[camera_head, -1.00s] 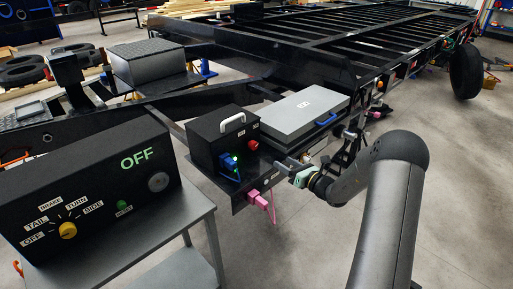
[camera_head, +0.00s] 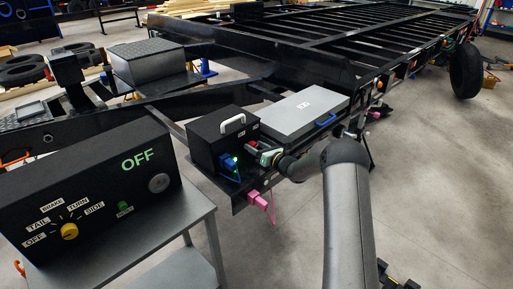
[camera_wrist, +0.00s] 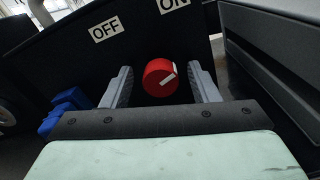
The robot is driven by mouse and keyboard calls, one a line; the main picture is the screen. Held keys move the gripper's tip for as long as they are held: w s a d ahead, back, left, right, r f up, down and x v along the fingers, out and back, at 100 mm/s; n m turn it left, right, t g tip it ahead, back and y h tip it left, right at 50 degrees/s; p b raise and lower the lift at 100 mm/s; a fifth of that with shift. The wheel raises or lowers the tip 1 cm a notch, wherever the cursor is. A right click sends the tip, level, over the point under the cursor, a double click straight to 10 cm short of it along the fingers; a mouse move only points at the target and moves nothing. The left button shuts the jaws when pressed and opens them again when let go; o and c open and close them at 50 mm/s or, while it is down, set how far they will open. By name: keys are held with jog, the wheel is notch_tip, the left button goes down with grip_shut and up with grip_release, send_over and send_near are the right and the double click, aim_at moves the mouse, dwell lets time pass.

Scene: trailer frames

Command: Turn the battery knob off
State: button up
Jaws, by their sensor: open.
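The red battery knob (camera_wrist: 160,78) with a white pointer mark is on the front of a black box (camera_head: 212,152). The OFF label (camera_wrist: 106,29) is at its upper left and the ON label (camera_wrist: 172,4) is above it. The white mark points to the upper right. My gripper (camera_wrist: 161,84) is open, with one finger on each side of the knob and gaps visible on both sides. In the head view my gripper (camera_head: 262,155) is at the box front and partly covers the knob.
A blue plug (camera_head: 228,165) is left of the knob and also shows in the wrist view (camera_wrist: 62,110). A grey case (camera_head: 303,112) lies close on the right. A control box (camera_head: 95,185) reading OFF stands on a grey cart at the left.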

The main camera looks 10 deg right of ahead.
jog(key=shift+c, duration=0.3)
jog(key=c, duration=0.9)
